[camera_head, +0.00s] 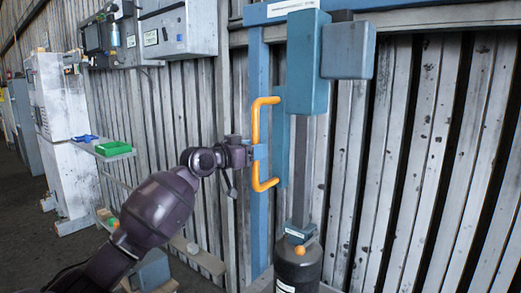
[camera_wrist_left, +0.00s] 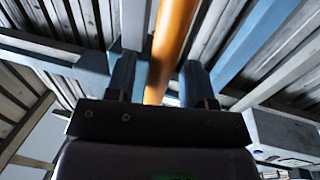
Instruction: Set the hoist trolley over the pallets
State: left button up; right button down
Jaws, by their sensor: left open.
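The hoist trolley appears to be the tall blue-teal housing (camera_head: 307,65) under a blue overhead beam (camera_head: 262,12). An orange C-shaped handle (camera_head: 264,184) stands upright on its left side. My left gripper (camera_head: 259,152) is at the middle of the handle's upright bar. In the left wrist view the orange bar (camera_wrist_left: 172,35) runs between the two blue fingers of the open left gripper (camera_wrist_left: 160,75). Whether a finger touches the bar cannot be told. My right gripper is not in view. No pallets can be made out.
A grey-blue box (camera_head: 348,50) juts out right of the housing. Below hangs or stands a dark cylinder (camera_head: 300,268) with an orange knob. A blue post (camera_head: 259,220) runs behind the handle. A shelf with a green bin (camera_head: 113,148) and cabinets (camera_head: 60,130) stand left.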

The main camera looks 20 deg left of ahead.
pick_arm(q)
jog(key=shift+x, duration=1.35)
grip_shut()
